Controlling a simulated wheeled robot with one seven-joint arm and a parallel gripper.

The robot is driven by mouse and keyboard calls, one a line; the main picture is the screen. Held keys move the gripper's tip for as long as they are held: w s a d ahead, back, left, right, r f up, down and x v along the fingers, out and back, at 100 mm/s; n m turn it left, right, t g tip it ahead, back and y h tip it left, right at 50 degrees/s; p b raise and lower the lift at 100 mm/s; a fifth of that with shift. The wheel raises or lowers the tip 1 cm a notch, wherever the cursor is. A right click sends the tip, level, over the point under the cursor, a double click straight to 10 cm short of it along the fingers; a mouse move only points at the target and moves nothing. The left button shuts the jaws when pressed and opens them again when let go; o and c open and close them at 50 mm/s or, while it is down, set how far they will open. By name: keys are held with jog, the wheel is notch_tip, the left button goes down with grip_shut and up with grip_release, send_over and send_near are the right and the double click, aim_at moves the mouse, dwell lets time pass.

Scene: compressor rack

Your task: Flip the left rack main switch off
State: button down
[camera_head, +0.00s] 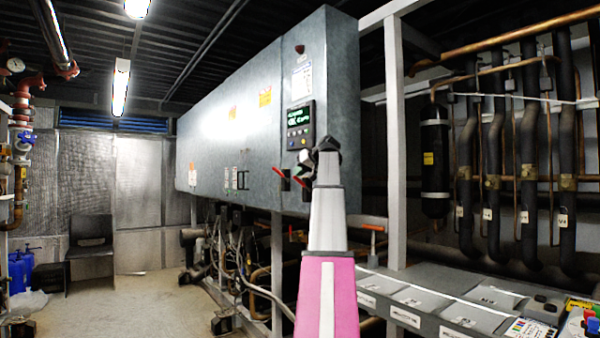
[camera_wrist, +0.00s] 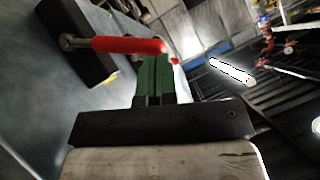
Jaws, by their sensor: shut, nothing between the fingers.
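The grey rack cabinet (camera_head: 235,120) carries two red-handled switches low on its near end. The left switch (camera_head: 279,173) has a red lever slanting up and left from a black base. The right switch (camera_head: 305,182) is partly hidden by my arm. My gripper (camera_head: 304,160) is at the cabinet face, close by the right switch. In the wrist view my gripper (camera_wrist: 155,68) has its green fingers shut and empty. A red lever (camera_wrist: 115,45) on a black base (camera_wrist: 75,40) lies across the fingertips there. I cannot tell which switch this is, or whether they touch.
A control panel with a lit display (camera_head: 299,125) sits above the switches. A white post (camera_head: 395,140) and dark insulated pipes (camera_head: 527,150) stand to the right. A grey ledge (camera_head: 430,300) runs along the lower right. The floor (camera_head: 130,305) at left is mostly clear, with a chair (camera_head: 90,240) behind.

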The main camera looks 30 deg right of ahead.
jog(key=shift+s+a+f+n+h, duration=0.15)
jog(key=shift+a+f+n+h, duration=0.4)
jog(key=shift+a+f, duration=0.2)
notch_tip(320, 180, down, 10)
jog(key=a+n+t+h, duration=0.1)
jog(key=n+h, duration=0.5)
jog(key=h, duration=0.1)
jog(key=shift+a, duration=0.25)
jog(key=shift+f, duration=0.2)
